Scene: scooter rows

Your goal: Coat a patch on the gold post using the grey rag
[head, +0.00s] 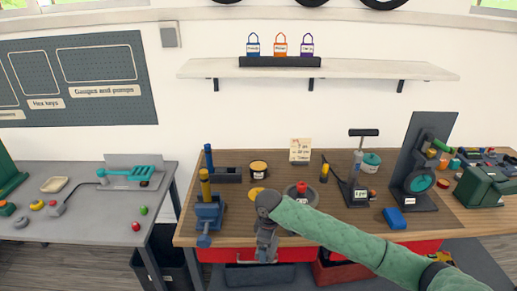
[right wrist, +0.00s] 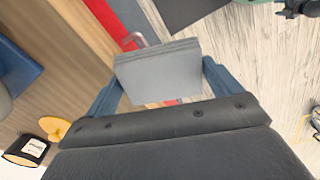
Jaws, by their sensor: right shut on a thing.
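The gold post (head: 205,184) stands upright in a blue vise (head: 208,213) near the left front of the wooden bench. My right gripper (head: 266,252) is at the bench's front edge, to the right of the vise and apart from the post. In the right wrist view it is shut on a flat grey piece, the grey rag (right wrist: 158,72), held between its two blue fingers. In the head view the gripper mostly hides the rag. My left gripper is not in view.
A dark tin (head: 258,168) stands behind my gripper, with a yellow disc (head: 256,192) lying near it. A round grey stand with a red knob (head: 301,188) is to the right. A blue block (head: 394,218) lies farther right. Red drawer fronts (head: 215,255) run below the bench edge.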

